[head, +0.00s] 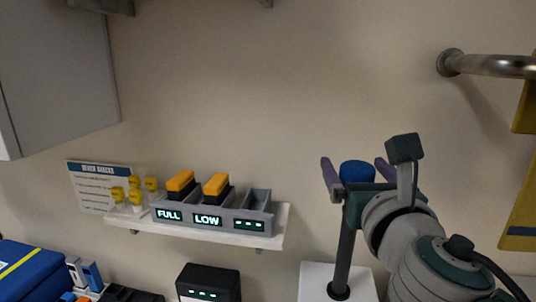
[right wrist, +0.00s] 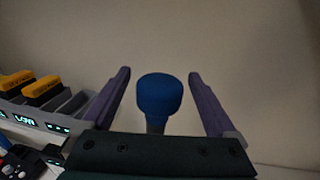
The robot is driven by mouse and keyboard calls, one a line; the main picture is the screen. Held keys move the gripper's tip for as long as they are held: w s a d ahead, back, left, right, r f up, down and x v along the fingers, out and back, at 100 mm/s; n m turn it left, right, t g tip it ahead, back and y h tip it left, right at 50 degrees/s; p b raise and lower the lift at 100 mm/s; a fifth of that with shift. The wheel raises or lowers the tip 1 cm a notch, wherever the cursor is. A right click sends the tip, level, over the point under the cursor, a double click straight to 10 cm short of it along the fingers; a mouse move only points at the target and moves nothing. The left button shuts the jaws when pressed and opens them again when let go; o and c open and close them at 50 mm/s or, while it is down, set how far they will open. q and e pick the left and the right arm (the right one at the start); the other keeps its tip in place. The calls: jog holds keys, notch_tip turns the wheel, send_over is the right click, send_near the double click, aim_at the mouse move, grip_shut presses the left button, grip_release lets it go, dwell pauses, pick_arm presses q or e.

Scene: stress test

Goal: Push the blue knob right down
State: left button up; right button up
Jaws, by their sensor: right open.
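The blue knob (head: 357,172) tops a dark upright post (head: 344,255) that stands on a white block (head: 315,279). In the right wrist view the knob (right wrist: 159,95) sits between the two purple fingers, with a gap on both sides. My right gripper (head: 357,172) is open around the knob, at about its height. It also shows in the right wrist view (right wrist: 160,88). Part of the post is hidden behind my gripper. My left gripper is not in view.
A white wall shelf (head: 283,228) holds a grey charger rack (head: 262,203) with orange-topped batteries, and yellow-capped items. A blue case (head: 30,270) and a black box (head: 208,282) are below. A metal rail (head: 490,65) is at upper right.

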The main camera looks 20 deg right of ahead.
jog(key=shift+x, duration=1.2)
grip_shut()
jog(key=shift+f, duration=0.1)
